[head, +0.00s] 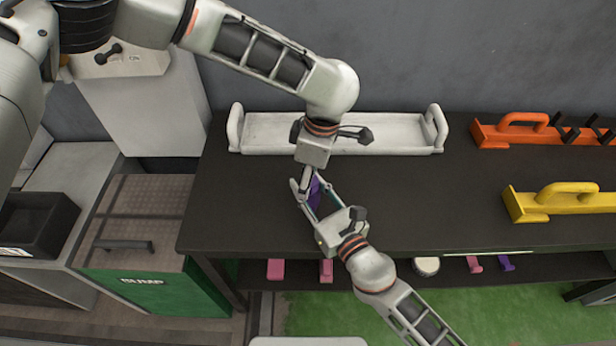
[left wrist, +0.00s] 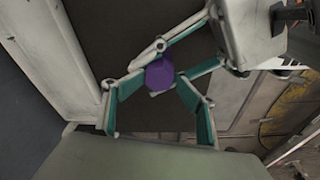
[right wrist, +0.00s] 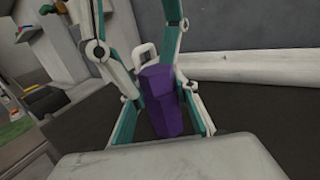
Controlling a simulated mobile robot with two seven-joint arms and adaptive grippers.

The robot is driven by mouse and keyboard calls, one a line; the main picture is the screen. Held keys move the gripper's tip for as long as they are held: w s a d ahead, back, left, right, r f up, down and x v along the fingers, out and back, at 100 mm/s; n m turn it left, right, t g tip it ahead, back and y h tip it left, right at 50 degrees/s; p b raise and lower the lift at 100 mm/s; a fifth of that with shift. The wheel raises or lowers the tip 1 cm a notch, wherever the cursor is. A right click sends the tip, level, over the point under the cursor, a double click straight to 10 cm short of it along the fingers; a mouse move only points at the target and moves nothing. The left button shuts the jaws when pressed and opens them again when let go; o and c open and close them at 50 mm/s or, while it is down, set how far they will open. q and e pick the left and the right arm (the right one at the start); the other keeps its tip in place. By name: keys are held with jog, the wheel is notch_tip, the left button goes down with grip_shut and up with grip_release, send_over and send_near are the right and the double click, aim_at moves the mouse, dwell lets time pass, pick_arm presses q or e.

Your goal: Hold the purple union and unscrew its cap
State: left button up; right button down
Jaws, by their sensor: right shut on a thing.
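The purple union (head: 314,192) is held above the dark bench top, between my two grippers. The right wrist view shows it upright, a faceted upper part above the body (right wrist: 162,104). My right gripper (head: 318,200) is shut on the union, with a finger on each side. My left gripper (head: 308,178) comes down from above, close to the union's top end. In the left wrist view the union's hexagonal end (left wrist: 159,75) shows by the left fingertips. The left fingers stand apart; whether they touch the union is unclear.
A white tray (head: 380,148) with end handles lies behind the grippers on the bench (head: 240,200). Orange (head: 495,135) and yellow (head: 560,205) handled holders stand at right. Pink and purple parts sit on the lower shelf. A green sump box (head: 150,290) stands left.

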pick_arm(q)
jog(key=shift+o, duration=0.4)
jog(key=shift+a, duration=0.1)
jog(key=shift+r, duration=2.05)
jog(key=m, duration=0.5)
jog(key=shift+w+m+t+h, duration=0.1)
jog(key=shift+m+t+h, duration=0.2)
jog(key=m, duration=0.6)
jog(key=shift+w+m+t+h, duration=0.15)
jog(key=shift+m+t+h, duration=0.15)
jog(key=shift+t+h, duration=0.1)
jog(key=m, duration=0.5)
jog(key=shift+w+m+h, duration=0.1)
jog(key=shift+m+h, duration=0.2)
jog(key=shift+h, duration=0.1)
jog(key=m, duration=0.6)
jog(key=shift+w+g+h, duration=0.1)
jog(key=shift+g+h, duration=0.2)
jog(key=shift+h, duration=0.1)
